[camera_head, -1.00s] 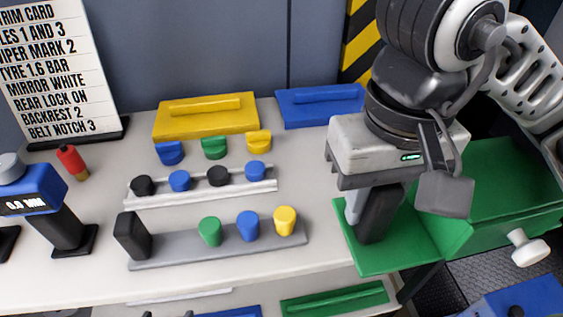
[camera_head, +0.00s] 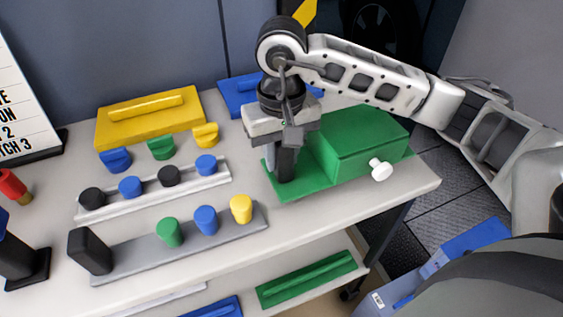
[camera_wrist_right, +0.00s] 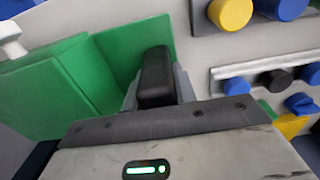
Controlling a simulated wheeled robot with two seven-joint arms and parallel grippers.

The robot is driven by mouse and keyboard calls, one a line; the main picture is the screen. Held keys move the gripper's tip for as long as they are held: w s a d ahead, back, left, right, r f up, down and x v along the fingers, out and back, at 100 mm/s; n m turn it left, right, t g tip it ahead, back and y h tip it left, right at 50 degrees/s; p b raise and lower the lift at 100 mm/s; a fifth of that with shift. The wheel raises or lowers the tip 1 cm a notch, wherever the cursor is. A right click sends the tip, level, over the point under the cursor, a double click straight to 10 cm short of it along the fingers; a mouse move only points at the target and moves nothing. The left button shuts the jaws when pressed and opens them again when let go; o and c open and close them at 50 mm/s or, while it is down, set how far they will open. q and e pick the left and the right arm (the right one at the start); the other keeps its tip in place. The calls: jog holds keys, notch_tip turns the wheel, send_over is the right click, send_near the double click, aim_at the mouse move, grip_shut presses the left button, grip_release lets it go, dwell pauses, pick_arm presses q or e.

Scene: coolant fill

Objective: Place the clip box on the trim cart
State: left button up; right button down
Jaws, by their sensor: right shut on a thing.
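The clip box (camera_head: 365,145) is a green box with a flat green plate on its left, a black upright grip (camera_head: 288,166) and a white knob on its front. My right gripper (camera_head: 283,160) points down and is shut on the black grip; the right wrist view shows the grip (camera_wrist_right: 157,75) between its fingers. The box is upright over the right end of the white trim cart top (camera_head: 325,213). Its plate looks level with the top, but I cannot tell whether it bears its weight. My left gripper is out of view.
Left of the box stand a grey rail (camera_head: 180,250) with a black post and coloured knobs, a second knob rail (camera_head: 150,190), and yellow (camera_head: 150,115) and blue (camera_head: 238,92) trays. The lower shelf holds a green tray (camera_head: 305,280). A blue bin (camera_head: 465,245) stands right of the cart.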

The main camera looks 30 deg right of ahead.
notch_tip(320, 180, down, 2)
jog(key=shift+f+p, duration=0.25)
jog(key=shift+p, duration=0.15)
jog(key=shift+f, duration=0.3)
jog(key=shift+f+b, duration=0.2)
jog(key=shift+b, duration=0.15)
jog(key=c, duration=1.1)
grip_release()
jog(key=shift+r, duration=0.1)
